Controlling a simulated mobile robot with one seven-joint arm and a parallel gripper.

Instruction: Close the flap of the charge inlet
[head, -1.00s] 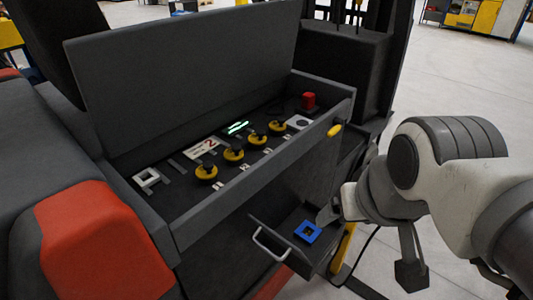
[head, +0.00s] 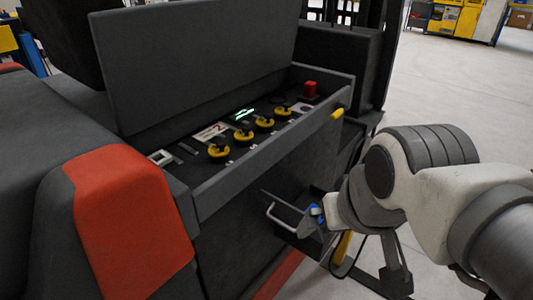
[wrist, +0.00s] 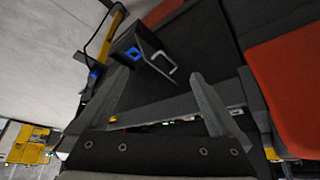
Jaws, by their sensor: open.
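The charge inlet's flap (head: 289,210) is a small dark panel with a pale metal handle (head: 280,222), low on the side of the dark machine. It looks open, standing out from the side. The blue inlet part (head: 317,213) shows beside it, partly hidden by my arm. In the wrist view the handle (wrist: 166,73) and the blue part (wrist: 133,54) lie beyond my fingertips. My gripper (wrist: 158,76) is open and empty, its two fingers spread. In the head view its tips are mostly hidden at the flap's right side; I cannot tell if they touch.
Above the flap is a control panel with yellow knobs (head: 219,149) and a red button (head: 310,89), under a raised dark lid (head: 195,65). A red-orange body part (head: 125,220) is at left. A yellow post and cable stand near the flap. Open floor (head: 455,110) lies right.

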